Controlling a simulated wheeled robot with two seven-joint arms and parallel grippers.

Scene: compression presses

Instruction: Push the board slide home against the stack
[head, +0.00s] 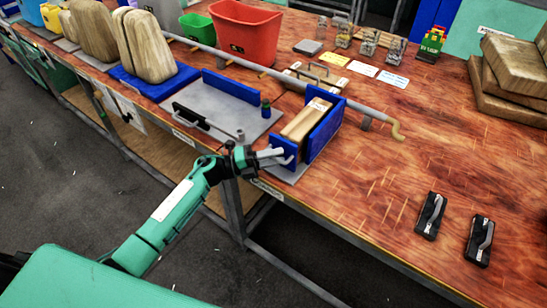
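A small press stands near the table's front edge. In it a pale wooden stack (306,120) lies between blue boards. The tall blue side board (325,130) is along its right side. A low blue end board (279,144) with a pale handle faces my arm and sits close to the stack's near end; whether they touch is hard to tell. My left gripper (274,155) is at this end board, its grey fingers by the handle. Whether the fingers are closed on the handle is unclear. My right gripper is out of view.
A grey plate (228,112) with a black handle and a blue strip lies left of the press. A long grey bar (290,78) runs behind it. Two black clamps (430,215) lie at right. A red bin (245,32) stands at the back. The table's right middle is clear.

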